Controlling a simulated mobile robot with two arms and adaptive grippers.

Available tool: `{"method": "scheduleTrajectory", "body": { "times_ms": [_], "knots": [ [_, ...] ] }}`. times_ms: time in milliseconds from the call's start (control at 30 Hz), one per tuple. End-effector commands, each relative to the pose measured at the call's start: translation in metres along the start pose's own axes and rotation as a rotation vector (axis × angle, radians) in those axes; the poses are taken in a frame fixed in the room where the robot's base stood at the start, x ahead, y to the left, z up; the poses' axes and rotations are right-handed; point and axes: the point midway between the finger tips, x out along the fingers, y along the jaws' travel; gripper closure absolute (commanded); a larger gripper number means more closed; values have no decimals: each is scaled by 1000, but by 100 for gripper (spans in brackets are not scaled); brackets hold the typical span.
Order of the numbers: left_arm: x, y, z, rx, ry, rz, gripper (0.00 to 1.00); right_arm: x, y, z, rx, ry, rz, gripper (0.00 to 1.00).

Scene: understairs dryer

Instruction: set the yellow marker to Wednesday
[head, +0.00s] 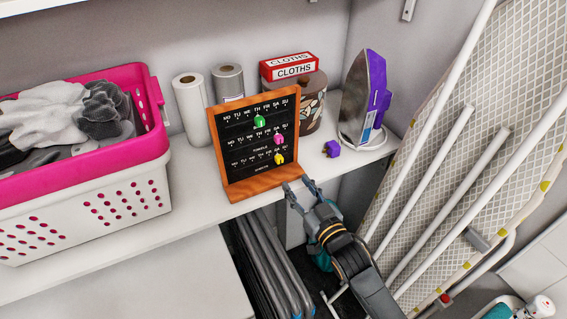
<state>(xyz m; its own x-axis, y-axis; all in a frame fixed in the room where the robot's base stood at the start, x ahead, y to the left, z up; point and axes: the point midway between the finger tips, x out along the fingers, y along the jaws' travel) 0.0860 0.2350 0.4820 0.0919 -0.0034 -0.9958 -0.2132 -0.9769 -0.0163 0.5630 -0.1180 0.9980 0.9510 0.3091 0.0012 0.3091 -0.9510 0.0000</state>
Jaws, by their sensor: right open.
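A black day board (238,135) in a wooden frame stands tilted back on the white shelf. It has several rows of day letters, Monday at left to Sunday at right. The yellow marker (279,158) sits in the lowest row, right of Wednesday, around Friday; the exact day is too small to tell. A green marker (260,122) is in the top row and a pink marker (278,138) in the middle row. My right gripper (298,184) is open and empty, below and right of the yellow marker, near the board's base and the shelf edge. My left gripper is out of view.
A pink and white laundry basket (120,200) stands left. Behind the board are paper rolls (190,105), a cloths box (289,66) and a round patterned container (313,105). An iron (362,100) and small purple object (331,149) stand right. An ironing board (470,130) leans at right.

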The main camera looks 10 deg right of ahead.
Motion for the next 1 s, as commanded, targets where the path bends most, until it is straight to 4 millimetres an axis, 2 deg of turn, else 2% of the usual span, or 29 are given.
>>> {"method": "scheduleTrajectory", "body": {
  "times_ms": [33, 200, 400, 600, 867, 1000],
  "knots": [
    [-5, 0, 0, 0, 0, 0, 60, 13, 0, -4, 0, 2, 0, 58],
    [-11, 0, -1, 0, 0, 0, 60, 48, 0, -3, 0, 1, 0, 58],
    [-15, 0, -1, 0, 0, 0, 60, 76, 0, -1, 0, 0, 0, 58],
    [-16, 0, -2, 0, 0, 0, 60, 87, 0, 0, 0, -1, -1, 58],
    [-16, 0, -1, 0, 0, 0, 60, 87, 0, 1, 0, -1, 0, 58],
    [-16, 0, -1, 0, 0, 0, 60, 87, 0, 1, 0, -1, 0, 85]
  ]
}}
